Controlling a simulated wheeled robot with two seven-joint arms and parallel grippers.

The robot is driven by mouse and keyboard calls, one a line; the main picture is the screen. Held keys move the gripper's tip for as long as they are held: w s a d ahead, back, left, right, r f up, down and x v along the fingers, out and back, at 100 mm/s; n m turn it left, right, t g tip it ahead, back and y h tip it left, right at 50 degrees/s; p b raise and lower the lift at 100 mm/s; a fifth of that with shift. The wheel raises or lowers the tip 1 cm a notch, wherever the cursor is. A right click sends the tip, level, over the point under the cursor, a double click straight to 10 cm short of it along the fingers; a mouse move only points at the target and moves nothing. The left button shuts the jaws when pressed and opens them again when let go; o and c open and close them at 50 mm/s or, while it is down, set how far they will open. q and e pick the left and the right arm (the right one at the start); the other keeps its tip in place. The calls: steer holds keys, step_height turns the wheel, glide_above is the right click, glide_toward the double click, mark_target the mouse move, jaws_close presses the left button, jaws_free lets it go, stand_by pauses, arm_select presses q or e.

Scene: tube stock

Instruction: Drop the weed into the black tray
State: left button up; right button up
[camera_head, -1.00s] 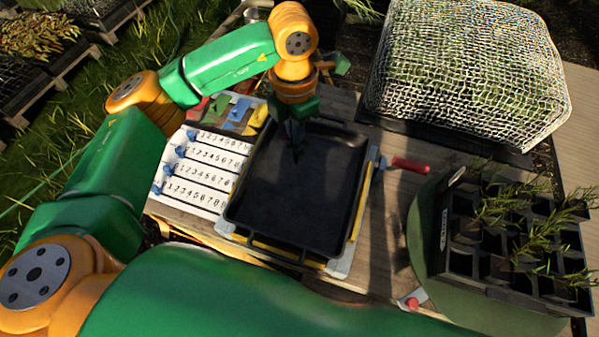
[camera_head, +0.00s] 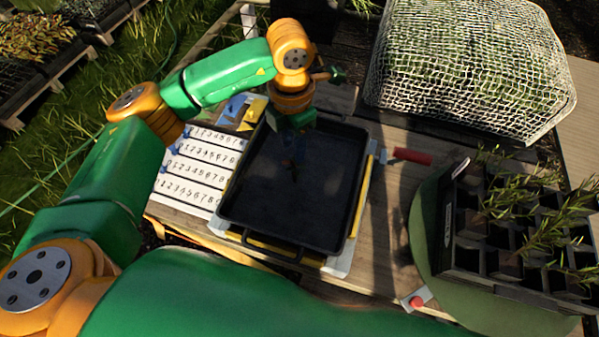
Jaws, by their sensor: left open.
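My left gripper (camera_head: 291,142) points down over the tray's far half. Its dark fingers are open and hard to tell from the black tray. A tiny brownish-green speck (camera_head: 293,169) shows just below the fingers against the tray floor. It may be the weed, but it is too small to identify, and I cannot tell whether it rests on the tray or hangs above it. My right gripper is not in view.
A numbered white board (camera_head: 200,165) lies left of the tray, with coloured tags (camera_head: 240,112) behind it. A red-handled tool (camera_head: 410,157) lies to the right. A dark cell tray of seedlings (camera_head: 470,262) stands at right. A netted cover (camera_head: 465,65) stands behind.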

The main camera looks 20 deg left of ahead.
arm_select(q)
step_height(320, 180, up, 7)
steer(key=b, duration=0.1)
